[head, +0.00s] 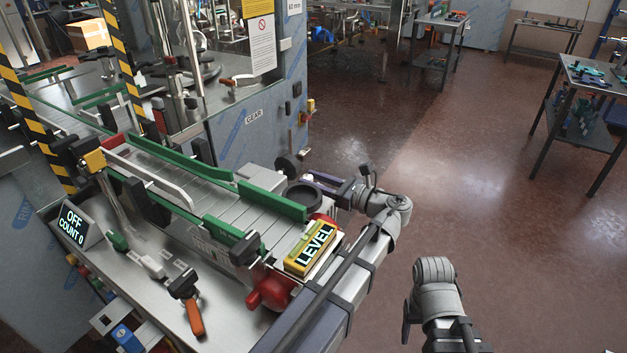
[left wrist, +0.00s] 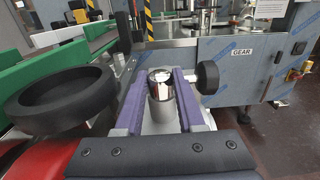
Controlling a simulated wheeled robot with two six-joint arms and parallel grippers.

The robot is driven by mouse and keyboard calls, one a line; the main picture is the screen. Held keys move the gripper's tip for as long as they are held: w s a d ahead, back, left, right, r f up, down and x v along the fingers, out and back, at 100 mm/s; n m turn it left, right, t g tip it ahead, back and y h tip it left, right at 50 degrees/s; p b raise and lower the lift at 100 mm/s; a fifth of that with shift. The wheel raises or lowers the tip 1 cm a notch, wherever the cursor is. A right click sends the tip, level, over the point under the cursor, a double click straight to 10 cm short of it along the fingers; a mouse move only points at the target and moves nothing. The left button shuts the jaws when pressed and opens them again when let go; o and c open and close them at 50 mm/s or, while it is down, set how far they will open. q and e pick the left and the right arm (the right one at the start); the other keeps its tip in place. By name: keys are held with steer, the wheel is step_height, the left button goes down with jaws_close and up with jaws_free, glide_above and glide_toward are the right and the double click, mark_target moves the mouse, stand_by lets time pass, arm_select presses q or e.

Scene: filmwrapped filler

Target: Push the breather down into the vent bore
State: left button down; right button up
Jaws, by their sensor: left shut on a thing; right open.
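My left gripper (head: 325,184) reaches leftward over the right end of the conveyor, beside a black ring. In the left wrist view its two purple fingers (left wrist: 158,100) stand on either side of a shiny metal cylinder with a bright cap, likely the breather (left wrist: 160,82), and are shut on it. The breather looks upright there; I cannot make it out in the head view. I cannot pick out the vent bore in either view. My right arm shows at the lower right of the head view; its fingers do not show.
The black ring (left wrist: 62,98) is close left of my left fingers, near the green guide rail (head: 272,200). A black knob (left wrist: 207,77) is to their right. A yellow LEVEL block (head: 311,248) sits at the conveyor end. The GEAR cabinet (head: 250,125) stands behind.

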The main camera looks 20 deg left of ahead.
stand_by(0.3)
arm_select(q)
steer(key=shift+c, duration=2.2)
jaws_free()
steer(key=shift+f, duration=0.1)
steer(key=shift+d, duration=0.1)
steer(key=s+d, duration=0.1)
steer(key=d, duration=0.6)
steer(key=shift+d, duration=0.3)
